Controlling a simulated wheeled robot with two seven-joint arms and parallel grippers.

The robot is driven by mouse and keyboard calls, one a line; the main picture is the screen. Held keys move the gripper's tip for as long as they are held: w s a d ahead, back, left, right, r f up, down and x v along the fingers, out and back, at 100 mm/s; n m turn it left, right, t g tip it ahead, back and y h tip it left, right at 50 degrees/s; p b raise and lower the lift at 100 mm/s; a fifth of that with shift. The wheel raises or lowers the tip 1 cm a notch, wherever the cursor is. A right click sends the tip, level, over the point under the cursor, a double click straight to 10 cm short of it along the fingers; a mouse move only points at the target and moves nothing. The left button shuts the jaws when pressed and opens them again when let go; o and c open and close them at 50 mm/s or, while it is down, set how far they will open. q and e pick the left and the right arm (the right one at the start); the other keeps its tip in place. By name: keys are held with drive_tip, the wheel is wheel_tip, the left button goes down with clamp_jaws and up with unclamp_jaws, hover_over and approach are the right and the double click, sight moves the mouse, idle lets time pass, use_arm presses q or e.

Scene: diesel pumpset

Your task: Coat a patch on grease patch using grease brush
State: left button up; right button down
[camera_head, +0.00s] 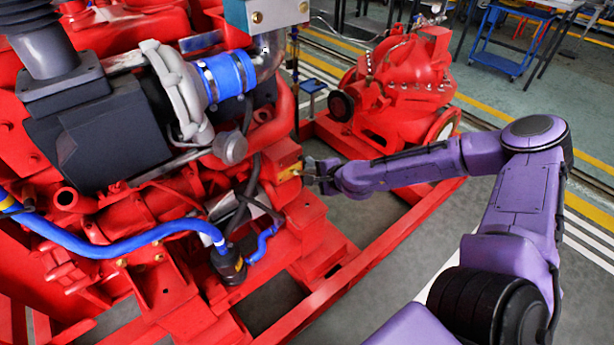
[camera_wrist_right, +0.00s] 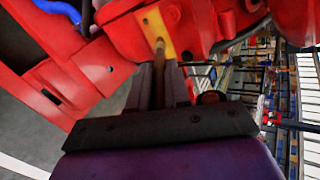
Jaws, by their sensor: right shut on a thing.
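The grease patch is a yellow plate (camera_head: 289,172) on the side of a red block on the engine. In the right wrist view the same plate (camera_wrist_right: 150,28) is a yellow strip at the top middle. My right gripper (camera_head: 316,171) is beside the block, its fingers pointing at the plate. In the right wrist view my gripper (camera_wrist_right: 160,88) is shut on the grease brush (camera_wrist_right: 159,62), a thin brownish handle between the fingers. The brush reaches the yellow plate in that picture; whether it touches cannot be told. My left gripper is not in view.
The red engine (camera_head: 180,190) with a blue hose (camera_head: 115,245) fills the left. A red pump (camera_head: 405,85) stands at the back on the red base frame (camera_head: 375,245). A blue trolley (camera_head: 505,45) is far right. Grey floor is open inside the frame.

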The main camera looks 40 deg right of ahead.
drive_tip(key=shift+d+p, duration=0.55)
drive_tip(key=shift+d, duration=1.45)
drive_tip(key=a+b, duration=0.3)
drive_tip(key=a, duration=0.6)
drive_tip(key=shift+s+a, duration=0.25)
drive_tip(key=shift+a, duration=0.1)
drive_tip(key=s+p, duration=0.3)
drive_tip(key=s, duration=0.3)
drive_tip(key=shift+d, duration=0.25)
